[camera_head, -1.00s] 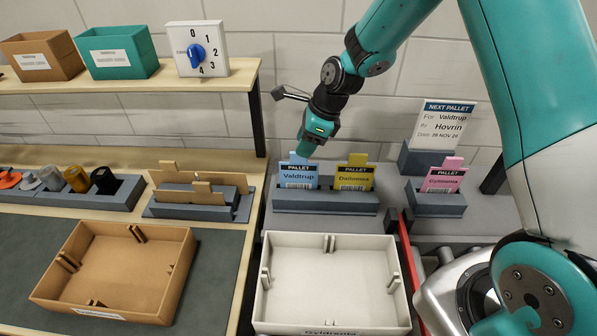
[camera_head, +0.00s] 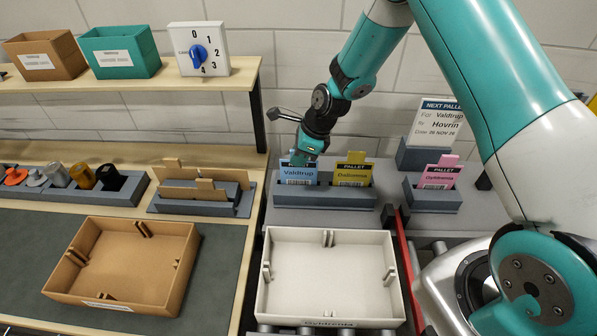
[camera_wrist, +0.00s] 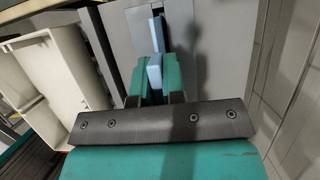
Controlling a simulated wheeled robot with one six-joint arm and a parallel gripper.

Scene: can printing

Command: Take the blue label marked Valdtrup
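The blue label marked Valdtrup (camera_head: 298,175) stands upright in the left slot of a grey holder (camera_head: 325,197). My gripper (camera_head: 303,157) is lowered onto the top of this label from above, pointing down. In the wrist view the light blue tab (camera_wrist: 154,72) lies between the two teal fingers of my gripper (camera_wrist: 156,80). The fingers are very close to its sides; I cannot tell whether they press on it. A yellow label marked Dallomna (camera_head: 352,173) stands in the same holder, to the right.
A pink label (camera_head: 438,177) stands in a separate holder to the right. A white crate (camera_head: 328,232) lies in front of the holder, and a brown crate (camera_head: 188,232) stands to the left.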

